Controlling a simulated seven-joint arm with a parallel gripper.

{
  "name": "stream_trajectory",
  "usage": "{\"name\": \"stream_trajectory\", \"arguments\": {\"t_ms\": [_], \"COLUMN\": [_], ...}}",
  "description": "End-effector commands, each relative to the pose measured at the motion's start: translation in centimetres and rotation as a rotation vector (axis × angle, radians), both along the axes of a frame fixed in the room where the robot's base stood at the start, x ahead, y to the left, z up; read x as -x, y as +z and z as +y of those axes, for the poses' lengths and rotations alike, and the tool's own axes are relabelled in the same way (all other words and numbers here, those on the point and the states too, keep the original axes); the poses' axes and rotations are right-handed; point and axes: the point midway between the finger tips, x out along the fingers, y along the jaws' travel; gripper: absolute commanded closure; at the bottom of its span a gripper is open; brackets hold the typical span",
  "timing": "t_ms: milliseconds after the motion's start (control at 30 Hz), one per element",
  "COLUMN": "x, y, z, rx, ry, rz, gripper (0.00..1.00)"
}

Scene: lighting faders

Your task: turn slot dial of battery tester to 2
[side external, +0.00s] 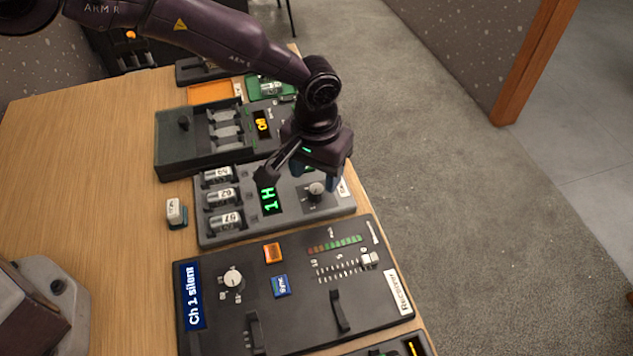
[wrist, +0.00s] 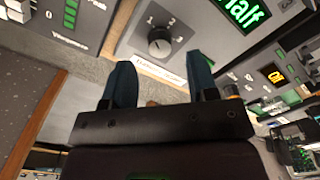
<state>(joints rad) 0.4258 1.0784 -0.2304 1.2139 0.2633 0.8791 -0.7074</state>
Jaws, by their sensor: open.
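The battery tester (side external: 240,222) is a grey box with several batteries in slots on its left and a green display (side external: 268,199) reading "1 H", partly covered by my arm. In the wrist view its display (wrist: 243,12) shows "Half". The slot dial (side external: 315,191) is a small dark round knob near the tester's right end. In the wrist view the dial (wrist: 159,42) has the marks 1, 2 and 3 around it; its exact pointing is hard to tell. My gripper (wrist: 161,72) is open and empty, its blue fingers apart, above and close to the dial, apparently not touching it.
A dark panel (side external: 300,320) with a knob, sliders and buttons lies in front of the tester. A dark device (side external: 180,155) with an orange display lies behind it. A small white-topped block (side external: 174,211) sits to the left. The wooden table (side external: 80,150) is clear farther left.

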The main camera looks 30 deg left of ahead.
Motion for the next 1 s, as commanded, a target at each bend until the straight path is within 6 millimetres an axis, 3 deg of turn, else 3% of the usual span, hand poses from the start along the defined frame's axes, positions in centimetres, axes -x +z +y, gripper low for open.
{"name": "stream_trajectory", "arguments": {"t_ms": [233,600,633,833,1000], "x": [0.0,0.0,0.0,0.0,0.0], "y": [-3.3,-3.9,-3.9,-3.9,-3.9], "z": [0.0,0.0,0.0,0.0,0.0], "rx": [0.001,0.001,0.001,0.001,0.001], "ry": [0.000,-0.001,-0.001,-0.001,-0.004], "rz": [0.000,-0.001,-0.001,-0.001,-0.001], "gripper": [0.47,0.47,0.49,0.95,0.96]}}
